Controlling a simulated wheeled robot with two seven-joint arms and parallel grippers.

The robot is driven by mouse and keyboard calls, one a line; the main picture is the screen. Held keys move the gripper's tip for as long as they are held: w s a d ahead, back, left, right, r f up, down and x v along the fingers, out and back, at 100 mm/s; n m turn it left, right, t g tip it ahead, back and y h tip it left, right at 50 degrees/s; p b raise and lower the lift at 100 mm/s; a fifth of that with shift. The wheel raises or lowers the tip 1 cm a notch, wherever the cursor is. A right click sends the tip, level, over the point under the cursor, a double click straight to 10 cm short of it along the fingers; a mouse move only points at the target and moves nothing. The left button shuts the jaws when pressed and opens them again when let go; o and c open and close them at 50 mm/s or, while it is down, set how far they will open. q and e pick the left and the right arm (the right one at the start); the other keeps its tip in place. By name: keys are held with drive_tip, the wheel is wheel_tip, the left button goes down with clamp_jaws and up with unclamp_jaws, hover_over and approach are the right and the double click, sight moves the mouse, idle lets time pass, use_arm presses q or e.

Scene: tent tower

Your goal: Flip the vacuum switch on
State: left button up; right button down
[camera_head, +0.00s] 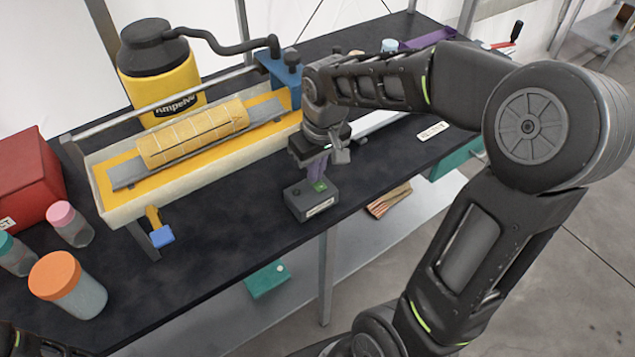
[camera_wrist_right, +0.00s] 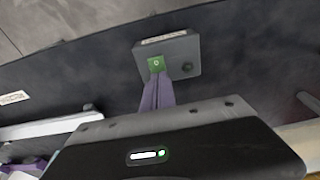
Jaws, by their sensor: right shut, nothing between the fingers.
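The vacuum switch is a small dark grey box (camera_head: 305,203) with a green rocker (camera_head: 320,186) on top and a white label on its front side. It sits near the front edge of the black table. My right gripper (camera_head: 316,176) points down at the rocker with its purple fingers shut and empty. In the right wrist view, the fingertips (camera_wrist_right: 156,78) are at the lower edge of the green rocker (camera_wrist_right: 156,63) on the box (camera_wrist_right: 185,60). I cannot tell whether they touch it. My left gripper is not in view.
A cream tray (camera_head: 170,193) with a yellow segmented core stands left of the box, with a yellow vacuum tank (camera_head: 165,82) behind it. Lidded jars (camera_head: 68,285) and a red box (camera_head: 28,185) are at the left.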

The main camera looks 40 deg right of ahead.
drive_tip(key=shift+s+f, duration=0.1)
drive_tip(key=shift+r+p, duration=2.7)
drive_tip(key=shift+r, duration=0.85)
